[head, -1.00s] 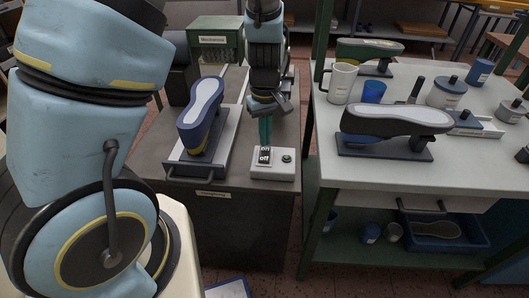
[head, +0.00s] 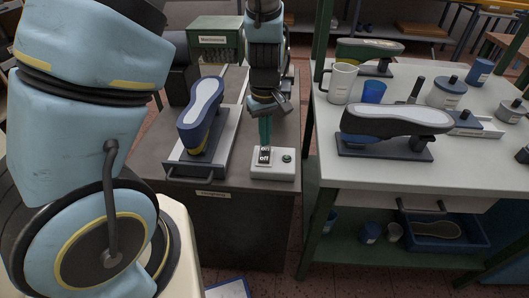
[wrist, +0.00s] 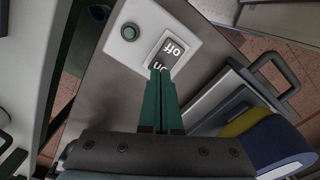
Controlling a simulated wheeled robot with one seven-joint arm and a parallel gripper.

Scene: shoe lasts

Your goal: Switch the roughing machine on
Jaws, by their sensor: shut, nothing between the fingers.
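The switch box (head: 272,175) is a small white box on the front of the dark machine bench. It carries a black rocker switch (head: 264,157) marked "on" at the far end and "off" at the near end, and a green round button or lamp (head: 287,158) to its right. In the wrist view the rocker (wrist: 167,52) shows "off" clearly, with "on" partly covered by my fingertips. My gripper (head: 265,143) is shut and empty, pointing down, its green fingertips (wrist: 159,73) at the "on" end. I cannot tell how firmly they touch or whether the rocker has tipped.
A blue shoe last (head: 203,105) stands on a handled tray left of the switch box. A green machine housing (head: 215,40) is behind. To the right, a white table (head: 350,175) holds lasts, a mug and jars, with a gap between it and the bench.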

